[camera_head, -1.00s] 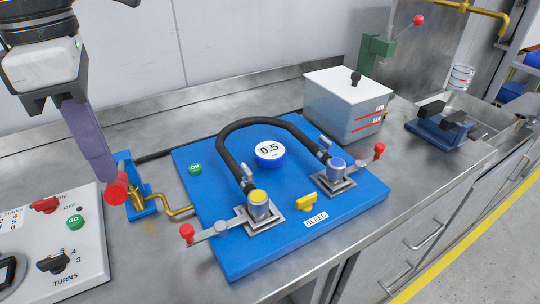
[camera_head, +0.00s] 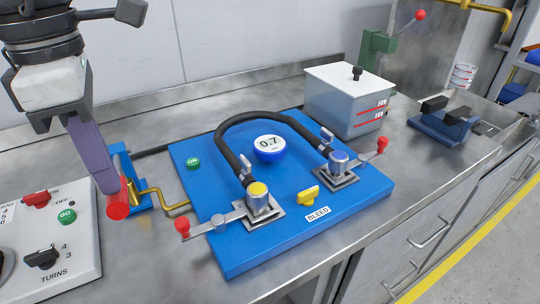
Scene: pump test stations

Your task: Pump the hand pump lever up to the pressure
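The gauge (camera_head: 269,148) on the blue board reads 0.7. Two hose couplings, one yellow-topped (camera_head: 259,195) and one blue-topped (camera_head: 338,163), have side levers ending in red knobs (camera_head: 182,226). A brass crank (camera_head: 160,199) in a blue bracket (camera_head: 130,165) stands at the board's left edge, with a red handle (camera_head: 117,206) at its near end. My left gripper (camera_head: 108,186) comes down from the upper left, with its purple fingers closed at the red handle; its far finger is hidden. My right gripper is not in view.
A black hose (camera_head: 235,128) arches over the blue board (camera_head: 300,240). A white control box (camera_head: 70,250) stands at lower left. A grey lidded box (camera_head: 345,100) and a green stand (camera_head: 378,50) are behind. A yellow bleed valve (camera_head: 308,195) is at the board's front.

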